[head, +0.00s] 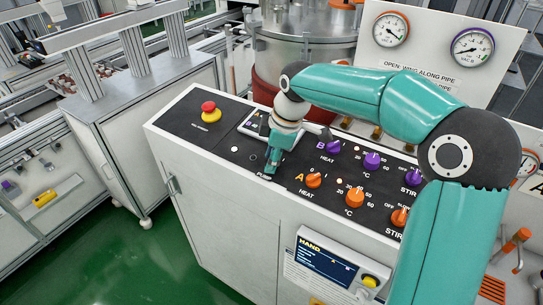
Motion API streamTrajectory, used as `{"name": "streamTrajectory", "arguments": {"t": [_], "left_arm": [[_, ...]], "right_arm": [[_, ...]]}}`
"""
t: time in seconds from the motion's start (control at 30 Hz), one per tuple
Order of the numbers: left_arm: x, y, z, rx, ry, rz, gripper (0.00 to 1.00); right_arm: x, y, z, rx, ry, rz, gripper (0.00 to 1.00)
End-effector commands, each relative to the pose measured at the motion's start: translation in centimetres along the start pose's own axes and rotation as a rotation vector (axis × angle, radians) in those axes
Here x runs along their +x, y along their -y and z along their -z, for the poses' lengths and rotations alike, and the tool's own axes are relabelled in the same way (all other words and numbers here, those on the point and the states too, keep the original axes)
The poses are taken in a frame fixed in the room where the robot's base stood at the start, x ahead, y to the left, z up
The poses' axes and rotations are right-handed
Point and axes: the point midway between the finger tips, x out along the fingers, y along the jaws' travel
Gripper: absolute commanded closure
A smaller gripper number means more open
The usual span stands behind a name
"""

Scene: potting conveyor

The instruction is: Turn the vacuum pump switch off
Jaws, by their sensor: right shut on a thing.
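The black control panel (229,141) lies on top of a white cabinet. My right arm comes in from the right, and my right gripper (271,166) points down at the panel just behind a label that reads as pump. It is shut on the vacuum pump switch, which the fingers hide, so its position cannot be told. A small white lamp or button (234,149) sits to the left of the gripper. My left gripper is not in view.
A red emergency button (209,109) on a yellow base stands at the panel's left. Orange knobs (314,180) and purple knobs (372,160) stand right of the gripper. A steel vessel (300,45) and gauges (391,29) are behind. A hand pendant (326,262) hangs on the front.

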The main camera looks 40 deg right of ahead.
Motion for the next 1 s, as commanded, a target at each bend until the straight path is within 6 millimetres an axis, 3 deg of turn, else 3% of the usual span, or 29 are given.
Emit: {"name": "streamTrajectory", "arguments": {"t": [0.37,0.4,0.5,0.87,1.0], "left_arm": [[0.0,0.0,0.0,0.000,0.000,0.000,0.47],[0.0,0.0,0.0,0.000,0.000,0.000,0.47],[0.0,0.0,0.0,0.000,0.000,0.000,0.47],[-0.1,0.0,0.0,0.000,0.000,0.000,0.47],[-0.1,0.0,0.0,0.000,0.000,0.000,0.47]], "right_arm": [[0.0,0.0,0.0,-0.004,0.000,-0.001,0.99],[0.0,0.0,0.0,-0.004,0.000,-0.001,0.57],[0.0,0.0,0.0,-0.004,0.000,-0.001,0.41],[-0.2,0.0,0.0,-0.003,0.000,-0.001,0.39],[-1.2,-0.1,0.1,-0.003,-0.001,-0.003,0.39]]}}
